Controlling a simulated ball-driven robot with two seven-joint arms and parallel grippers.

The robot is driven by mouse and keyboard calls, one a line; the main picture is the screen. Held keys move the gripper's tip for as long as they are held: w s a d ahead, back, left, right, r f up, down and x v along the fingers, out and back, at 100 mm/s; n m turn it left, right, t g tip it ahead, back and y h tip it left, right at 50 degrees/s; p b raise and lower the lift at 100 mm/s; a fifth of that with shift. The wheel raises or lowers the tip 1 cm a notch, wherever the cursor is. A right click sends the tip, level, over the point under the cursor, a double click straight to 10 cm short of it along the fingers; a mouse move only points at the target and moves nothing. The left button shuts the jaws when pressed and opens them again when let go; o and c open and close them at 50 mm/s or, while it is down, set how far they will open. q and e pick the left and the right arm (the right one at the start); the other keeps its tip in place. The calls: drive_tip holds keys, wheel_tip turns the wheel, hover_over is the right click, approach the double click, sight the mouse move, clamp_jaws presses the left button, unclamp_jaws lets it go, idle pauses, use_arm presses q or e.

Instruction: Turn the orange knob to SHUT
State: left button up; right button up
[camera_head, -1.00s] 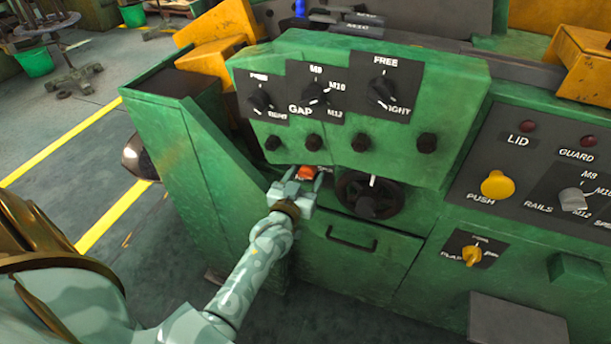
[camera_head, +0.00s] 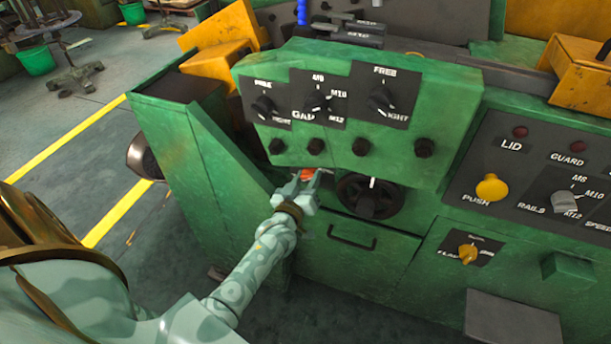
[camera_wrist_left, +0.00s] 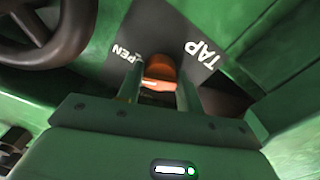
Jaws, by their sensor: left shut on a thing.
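The orange knob (camera_head: 307,174) sits on the green machine's front, below the row of black knobs and left of the black handwheel. My left gripper (camera_head: 304,182) is shut on it, one finger on each side. In the left wrist view the orange knob (camera_wrist_left: 161,72) shows between the fingers of my left gripper (camera_wrist_left: 160,90), on a dark plate (camera_wrist_left: 185,35) that reads TAP and OPEN. The SHUT mark is not visible; part of the plate is hidden behind the gripper. My right gripper is out of view.
A black handwheel (camera_head: 368,196) is just right of the knob, and a drawer-type handle (camera_head: 352,240) is below. Black dials (camera_head: 318,103) are above. A panel with a yellow push button (camera_head: 491,188) is at the right. Open floor lies to the left.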

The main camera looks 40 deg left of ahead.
use_arm(q)
drive_tip(key=shift+n+p, duration=1.35)
drive_tip(key=shift+n, duration=5.15)
drive_tip(key=shift+d, duration=0.1)
drive_tip(key=o, duration=1)
drive_tip(key=p+v, duration=0.3)
drive_tip(key=v, duration=1.3)
drive_tip(key=shift+s, duration=0.25)
